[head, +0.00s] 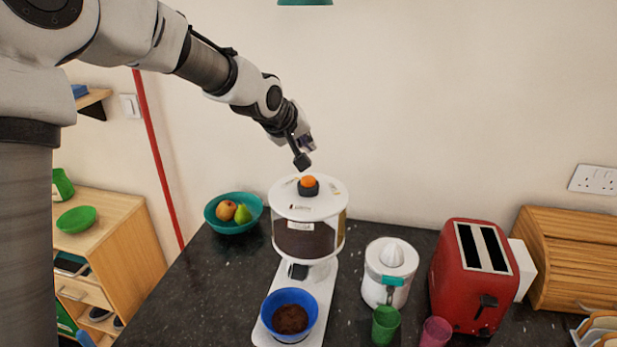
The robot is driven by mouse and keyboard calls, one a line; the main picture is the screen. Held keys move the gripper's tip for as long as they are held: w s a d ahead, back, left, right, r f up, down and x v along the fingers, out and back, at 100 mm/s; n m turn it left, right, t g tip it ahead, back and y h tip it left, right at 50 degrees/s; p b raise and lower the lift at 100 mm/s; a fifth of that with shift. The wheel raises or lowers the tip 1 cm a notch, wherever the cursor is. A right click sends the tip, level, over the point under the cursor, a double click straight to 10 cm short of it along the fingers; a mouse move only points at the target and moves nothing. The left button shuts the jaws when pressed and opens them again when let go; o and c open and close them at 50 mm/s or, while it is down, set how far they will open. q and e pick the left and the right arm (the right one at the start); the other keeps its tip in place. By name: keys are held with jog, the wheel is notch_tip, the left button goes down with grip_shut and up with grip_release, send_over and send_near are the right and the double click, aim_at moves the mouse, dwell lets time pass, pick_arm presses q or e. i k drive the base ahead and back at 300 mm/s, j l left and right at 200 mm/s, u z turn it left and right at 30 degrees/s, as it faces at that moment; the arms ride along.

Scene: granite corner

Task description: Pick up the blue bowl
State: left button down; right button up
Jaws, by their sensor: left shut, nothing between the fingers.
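The blue bowl (270,308) stands upright on the white base of a coffee grinder (309,202), under its spout. Dark brown grounds (290,319) lie in the bowl. My left gripper (303,162) is shut and empty, with its fingertips just above the grinder's lid, near the orange knob (308,182). I cannot tell whether it touches the lid. It is well above and behind the bowl. My right gripper is not in view.
A teal fruit bowl (216,223) stands behind left of the grinder. A white juicer (376,270), a green cup (385,325), a pink cup (435,332), a red toaster (462,285) and a wooden bread box (575,260) stand on the right. The counter (205,285) left of the bowl is clear.

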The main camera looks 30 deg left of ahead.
aim_at(291, 314)
jog(key=k+j, duration=0.1)
jog(key=k, duration=1.4)
